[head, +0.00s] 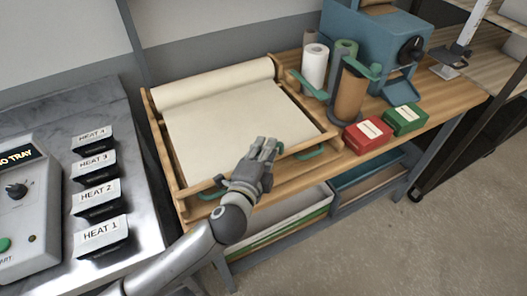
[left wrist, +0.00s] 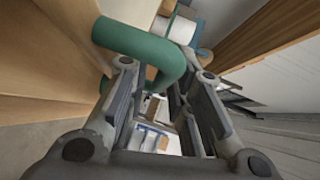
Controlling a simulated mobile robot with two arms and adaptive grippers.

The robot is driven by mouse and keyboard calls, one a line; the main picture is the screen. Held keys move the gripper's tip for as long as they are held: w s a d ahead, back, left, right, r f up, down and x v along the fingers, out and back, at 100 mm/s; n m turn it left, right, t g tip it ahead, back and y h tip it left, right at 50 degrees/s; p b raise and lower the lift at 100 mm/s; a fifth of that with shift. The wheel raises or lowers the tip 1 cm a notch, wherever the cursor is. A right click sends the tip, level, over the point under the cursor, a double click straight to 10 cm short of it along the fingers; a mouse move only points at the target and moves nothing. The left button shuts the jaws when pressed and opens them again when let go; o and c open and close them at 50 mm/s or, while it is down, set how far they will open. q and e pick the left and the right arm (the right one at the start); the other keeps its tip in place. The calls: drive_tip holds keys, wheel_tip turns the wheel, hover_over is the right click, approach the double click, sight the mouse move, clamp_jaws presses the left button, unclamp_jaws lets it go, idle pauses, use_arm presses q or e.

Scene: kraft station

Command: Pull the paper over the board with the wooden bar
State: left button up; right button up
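Cream paper (head: 225,120) runs from a roll (head: 215,82) at the back down over the wooden board (head: 161,150). The wooden bar (head: 195,187) lies across the front end, with a green handle toward each end: a left one (head: 212,191) and a right one (head: 311,153). My left gripper (head: 264,149) is over the front edge, between the handles and close to the right one. In the left wrist view, a green handle (left wrist: 150,42) bends down by the spread fingertips (left wrist: 155,75). My fingers look open; contact is unclear. My right gripper is not visible.
A steel counter with a control box (head: 22,205) and several HEAT blocks (head: 98,200) stands left. Paper rolls (head: 315,66), a red box (head: 367,134), a green box (head: 404,119) and a blue machine (head: 375,40) stand right. Shelf bins (head: 285,218) sit below.

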use_arm(q)
drive_tip(key=shift+s+a, duration=0.25)
drive_tip(key=shift+s, duration=0.25)
drive_tip(key=v, duration=1.1)
